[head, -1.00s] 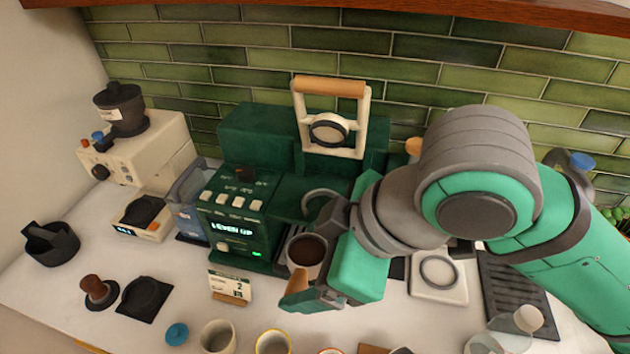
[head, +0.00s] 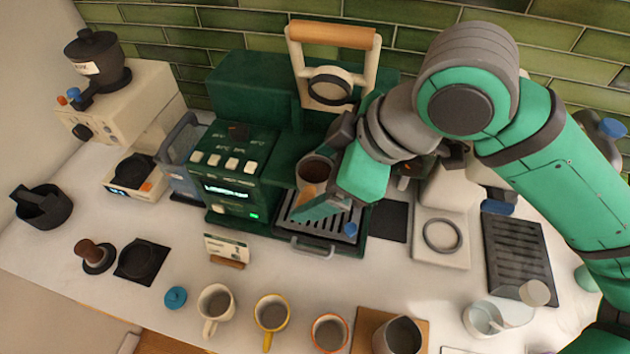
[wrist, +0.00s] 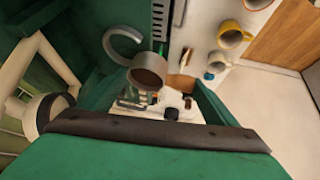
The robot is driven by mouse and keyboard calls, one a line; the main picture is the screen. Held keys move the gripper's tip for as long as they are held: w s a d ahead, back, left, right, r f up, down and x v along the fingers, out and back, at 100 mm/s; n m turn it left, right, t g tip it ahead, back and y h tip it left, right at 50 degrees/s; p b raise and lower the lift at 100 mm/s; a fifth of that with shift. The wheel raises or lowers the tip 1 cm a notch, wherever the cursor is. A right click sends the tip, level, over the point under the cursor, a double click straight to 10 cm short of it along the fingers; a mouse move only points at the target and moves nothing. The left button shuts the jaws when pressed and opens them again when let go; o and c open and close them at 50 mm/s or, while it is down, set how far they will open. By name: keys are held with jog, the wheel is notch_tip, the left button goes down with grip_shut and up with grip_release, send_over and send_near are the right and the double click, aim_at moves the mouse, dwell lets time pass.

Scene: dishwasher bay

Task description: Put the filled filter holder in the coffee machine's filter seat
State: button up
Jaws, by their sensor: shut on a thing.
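The filter holder (head: 316,163) is a round cup with brown contents. My gripper (head: 335,192) is shut on it, holding it above the drip tray in front of the green coffee machine (head: 238,88). In the head view the seat is hidden behind my gripper and the holder.
The drip tray (head: 320,218) lies under my gripper. A lever frame with a wooden bar (head: 332,35) rises above the machine. A small sign (head: 228,248) and several mugs (head: 271,313) stand in front. A cream grinder (head: 120,110) is at left, a dark slotted tray (head: 517,255) at right.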

aim_at(325, 165)
jog(key=shift+w+f, duration=0.15)
jog(key=shift+w, duration=0.25)
jog(key=shift+w+d, duration=0.25)
jog(key=shift+w, duration=0.9)
jog(key=shift+w+d, duration=0.25)
jog(key=shift+w, duration=0.9)
jog(key=shift+w+f, duration=0.15)
jog(key=shift+f, duration=1.25)
jog(key=shift+d, duration=0.1)
jog(key=shift+f, duration=0.15)
